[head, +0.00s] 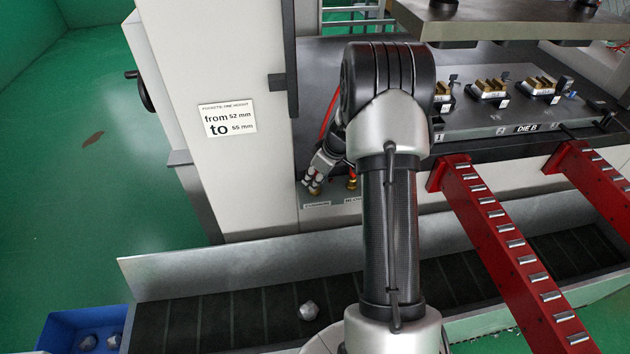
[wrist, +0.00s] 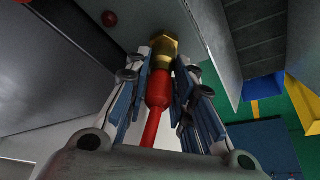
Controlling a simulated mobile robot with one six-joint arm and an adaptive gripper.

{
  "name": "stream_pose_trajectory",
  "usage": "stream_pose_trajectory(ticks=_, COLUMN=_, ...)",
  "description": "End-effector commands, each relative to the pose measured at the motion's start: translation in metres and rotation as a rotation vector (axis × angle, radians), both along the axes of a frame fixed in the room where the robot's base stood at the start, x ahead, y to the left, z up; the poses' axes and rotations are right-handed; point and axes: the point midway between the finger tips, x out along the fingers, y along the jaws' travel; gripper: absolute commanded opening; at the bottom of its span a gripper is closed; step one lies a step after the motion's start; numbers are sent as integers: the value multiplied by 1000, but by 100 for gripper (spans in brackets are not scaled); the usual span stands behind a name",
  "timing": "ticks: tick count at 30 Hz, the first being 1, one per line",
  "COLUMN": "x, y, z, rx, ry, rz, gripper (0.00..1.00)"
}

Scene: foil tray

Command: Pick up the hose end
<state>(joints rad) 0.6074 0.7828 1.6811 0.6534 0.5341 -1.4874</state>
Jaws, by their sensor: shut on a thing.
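The hose end is a brass nut (wrist: 163,48) on a red sleeve (wrist: 158,88), with the red hose running down between my fingers in the wrist view. My gripper (wrist: 162,66) is shut on it, one finger on each side. The brass nut reaches up to a grey surface; I cannot tell whether it is joined there. In the head view my gripper (head: 314,180) is low on the machine's front, left of my arm. A short red stretch of hose (head: 329,113) shows above it, and the hose end is mostly hidden by the fingers.
A second brass fitting (head: 352,184) sits just right of my gripper, above a small label. A conveyor (head: 240,318) with a grey lump (head: 308,310) runs below. Red roller arms (head: 510,250) stick out at right. A blue bin (head: 58,330) stands at lower left; green floor is open at left.

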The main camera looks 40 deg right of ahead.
Motion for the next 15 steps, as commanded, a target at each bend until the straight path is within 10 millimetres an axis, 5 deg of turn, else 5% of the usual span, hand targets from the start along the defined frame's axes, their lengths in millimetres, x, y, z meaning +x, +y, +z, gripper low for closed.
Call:
stream_pose_trajectory(ticks=5, x=1, y=0, z=8, rx=0, ry=-2, rz=0, gripper=0)
stream_pose_trajectory(ticks=15, x=1, y=-1, z=73, rx=-3, ry=-3, rz=1, gripper=0)
